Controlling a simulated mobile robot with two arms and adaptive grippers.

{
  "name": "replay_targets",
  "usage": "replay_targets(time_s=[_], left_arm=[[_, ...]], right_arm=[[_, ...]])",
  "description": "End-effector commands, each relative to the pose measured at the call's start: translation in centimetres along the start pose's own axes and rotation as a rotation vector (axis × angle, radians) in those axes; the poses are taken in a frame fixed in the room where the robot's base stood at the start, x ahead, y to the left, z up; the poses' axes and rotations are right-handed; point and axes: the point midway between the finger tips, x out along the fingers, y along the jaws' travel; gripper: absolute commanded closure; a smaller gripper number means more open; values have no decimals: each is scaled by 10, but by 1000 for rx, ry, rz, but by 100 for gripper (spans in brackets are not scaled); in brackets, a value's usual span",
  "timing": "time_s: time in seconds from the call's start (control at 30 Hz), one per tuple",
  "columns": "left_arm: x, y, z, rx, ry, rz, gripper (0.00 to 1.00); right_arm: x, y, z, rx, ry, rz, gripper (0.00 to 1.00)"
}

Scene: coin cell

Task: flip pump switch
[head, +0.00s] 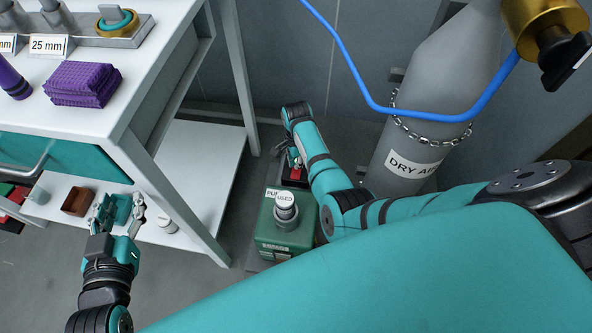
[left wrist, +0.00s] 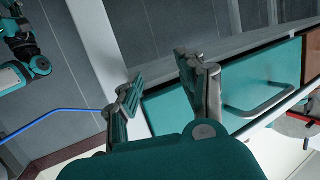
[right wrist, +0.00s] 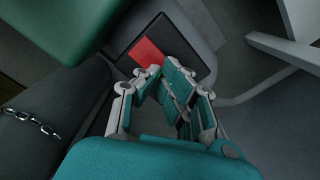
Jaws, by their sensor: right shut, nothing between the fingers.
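The pump switch is a red rocker (head: 296,173) on a black plate beside the green pump (head: 270,233); the arm partly hides it in the head view. In the right wrist view the red rocker (right wrist: 147,52) lies on its black plate (right wrist: 185,62), just past my right fingertips. My right gripper (right wrist: 165,75) is shut and empty, pointing at the plate; I cannot tell whether it touches the rocker. In the head view the right gripper (head: 292,157) is mostly hidden by its own wrist. My left gripper (head: 121,207) is open and empty near the bench's lower shelf, also showing in its wrist view (left wrist: 160,75).
A container labelled USED (head: 286,208) stands on the pump. A chained grey gas cylinder (head: 440,95) stands to the right, with a blue hose (head: 345,60) above. The white bench (head: 75,125) and its lower shelf (head: 190,165) bound the left side.

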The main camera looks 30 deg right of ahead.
Motion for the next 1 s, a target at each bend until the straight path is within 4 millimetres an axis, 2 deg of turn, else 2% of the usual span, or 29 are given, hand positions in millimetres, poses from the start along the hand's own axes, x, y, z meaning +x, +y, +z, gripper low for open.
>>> replay_targets(time_s=[1.0], left_arm=[[2,2,-16,-1,85,6,60]], right_arm=[[6,0,0,0,0,0,100]])
